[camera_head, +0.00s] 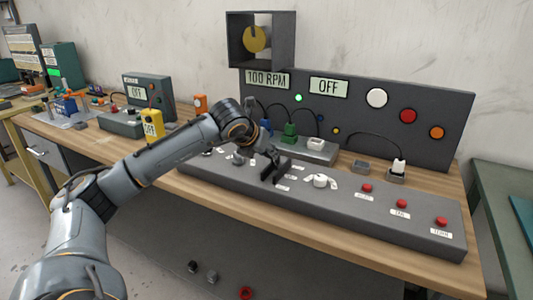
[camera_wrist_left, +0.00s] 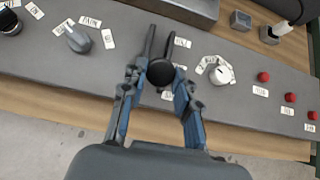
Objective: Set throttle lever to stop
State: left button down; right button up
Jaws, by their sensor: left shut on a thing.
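The throttle lever appears to be the part with a round black knob (camera_wrist_left: 160,72) on the grey control panel (camera_head: 225,175). In the left wrist view the knob sits between the two fingers of my left gripper (camera_wrist_left: 160,84), which is shut on it. In the head view my left gripper (camera_head: 272,162) reaches down to the middle of the panel, and its dark fingers hide most of the lever. Small white labels (camera_wrist_left: 182,42) lie around the lever; I cannot read them clearly. My right gripper is out of view.
A white rotary knob (camera_head: 320,181) and red buttons (camera_head: 401,204) are right of the lever. A grey knob (camera_wrist_left: 78,40) is to its left. The upright panel behind has displays reading "100 RPM" (camera_head: 267,79) and "OFF" (camera_head: 328,87). A yellow meter (camera_head: 152,127) stands left.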

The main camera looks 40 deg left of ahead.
pick_arm(q)
jog(key=shift+s+d+f+g, duration=0.1)
jog(key=shift+d+f+g, duration=0.05)
jog(key=shift+f, duration=0.25)
jog(key=shift+s+d+f+g, duration=0.1)
jog(key=shift+f+g, duration=0.05)
jog(key=shift+f, duration=0.25)
jog(key=c, duration=1)
grip_release()
jog(key=shift+s, duration=0.1)
jog(key=shift+c, duration=0.2)
jog(key=shift+a+r, duration=0.15)
jog(key=shift+r, duration=0.15)
jog(key=shift+r, duration=0.1)
jog(key=v, duration=1.2)
jog(key=shift+s, duration=0.15)
